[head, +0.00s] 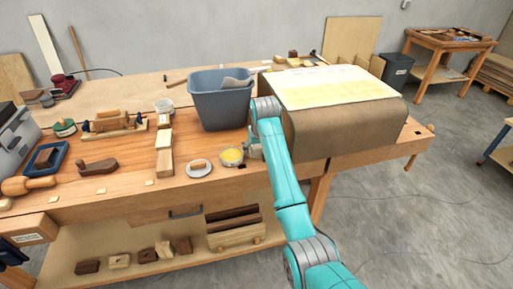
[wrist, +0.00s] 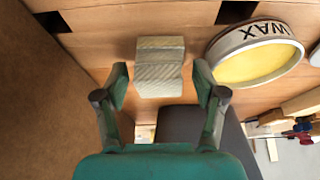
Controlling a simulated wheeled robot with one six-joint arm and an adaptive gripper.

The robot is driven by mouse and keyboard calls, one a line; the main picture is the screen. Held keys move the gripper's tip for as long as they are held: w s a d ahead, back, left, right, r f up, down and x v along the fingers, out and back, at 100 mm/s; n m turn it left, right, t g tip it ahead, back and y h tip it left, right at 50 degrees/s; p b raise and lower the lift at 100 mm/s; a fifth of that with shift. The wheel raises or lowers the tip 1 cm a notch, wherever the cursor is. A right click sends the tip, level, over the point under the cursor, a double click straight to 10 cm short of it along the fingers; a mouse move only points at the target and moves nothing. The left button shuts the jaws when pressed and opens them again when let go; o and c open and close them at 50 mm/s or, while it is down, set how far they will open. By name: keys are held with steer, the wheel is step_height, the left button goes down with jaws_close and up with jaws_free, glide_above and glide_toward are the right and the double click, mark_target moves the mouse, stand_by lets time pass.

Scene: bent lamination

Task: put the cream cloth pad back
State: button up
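My gripper (wrist: 161,78) is open, with one finger on each side of the pad and a visible gap on both sides. I cannot tell how far above the bench the fingertips are. In the head view my gripper (head: 256,146) points down between the wax tin (head: 231,156) and the brown bent panel. The pad is not clearly made out there.
The wax tin (wrist: 258,52) is close on the right in the wrist view. A grey bin (head: 221,106) with a grey item in it stands behind my gripper. The large brown bent panel (head: 345,128) rises close on the right. A small white dish (head: 199,169) sits left of the tin.

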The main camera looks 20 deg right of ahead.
steer(key=v, duration=1.2)
steer(key=shift+r, duration=0.1)
